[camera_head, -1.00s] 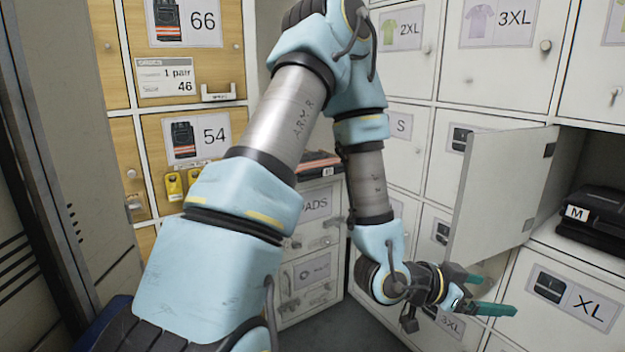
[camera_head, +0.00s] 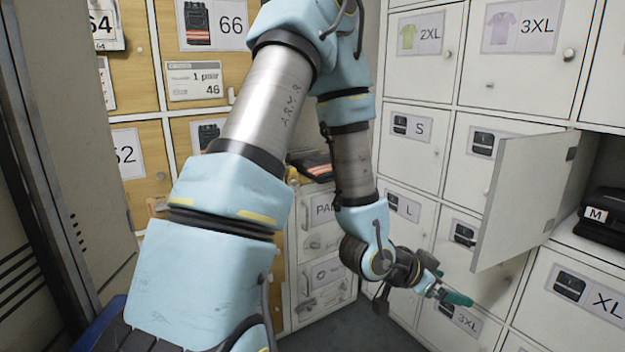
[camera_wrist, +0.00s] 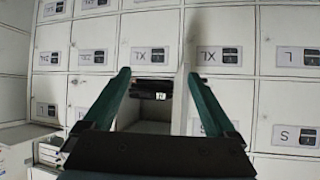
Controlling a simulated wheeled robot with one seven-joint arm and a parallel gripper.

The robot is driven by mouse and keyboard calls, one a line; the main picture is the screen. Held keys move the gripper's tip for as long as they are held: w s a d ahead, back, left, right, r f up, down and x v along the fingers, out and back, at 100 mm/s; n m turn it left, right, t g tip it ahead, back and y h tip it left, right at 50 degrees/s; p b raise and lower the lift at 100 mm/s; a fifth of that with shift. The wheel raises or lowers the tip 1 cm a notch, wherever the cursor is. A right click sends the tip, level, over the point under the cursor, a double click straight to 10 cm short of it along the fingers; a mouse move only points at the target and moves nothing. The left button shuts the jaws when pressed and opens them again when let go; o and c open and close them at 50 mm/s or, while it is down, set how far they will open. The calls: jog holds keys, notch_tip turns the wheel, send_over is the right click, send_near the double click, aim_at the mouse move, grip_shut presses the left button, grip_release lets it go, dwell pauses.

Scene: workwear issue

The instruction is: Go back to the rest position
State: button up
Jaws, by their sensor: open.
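My gripper (camera_head: 450,290) is open and empty, with teal fingers. In the head view it hangs low in front of the white lockers, to the left of and below the open locker door (camera_head: 524,198). In the wrist view my gripper (camera_wrist: 160,105) shows both fingers spread wide, with nothing between their tips. Beyond them, the open compartment (camera_wrist: 148,127) holds a dark item (camera_wrist: 150,92). The open door also shows edge-on in the wrist view (camera_wrist: 181,100).
A folded black garment marked M (camera_head: 603,215) lies in the open compartment at right. White lockers fill the right side, wooden-fronted lockers (camera_head: 160,120) the back left. A grey cabinet panel (camera_head: 75,130) stands close at left. A white drawer unit (camera_head: 325,245) stands behind my arm.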

jog(key=w+a+r+n+t+y+p, duration=0.1)
jog(key=w+a+r+n+y+p, duration=0.2)
jog(key=a, duration=0.5)
jog(key=w+a+r+n+y, duration=0.1)
jog(key=w+a+n+y, duration=0.2)
jog(key=a, duration=0.5)
jog(key=s+a+r+n+g+y+p, duration=0.1)
jog(key=s+a+r+n+y+p, duration=0.1)
jog(key=a, duration=0.6)
jog(key=s+a+r+n+g+y+p, duration=0.2)
jog(key=a+r+n, duration=0.3)
jog(key=a+r, duration=0.2)
jog(key=shift+s+a+r+y, duration=0.2)
jog(key=shift+s+a+y, duration=0.15)
jog(key=shift+a, duration=0.65)
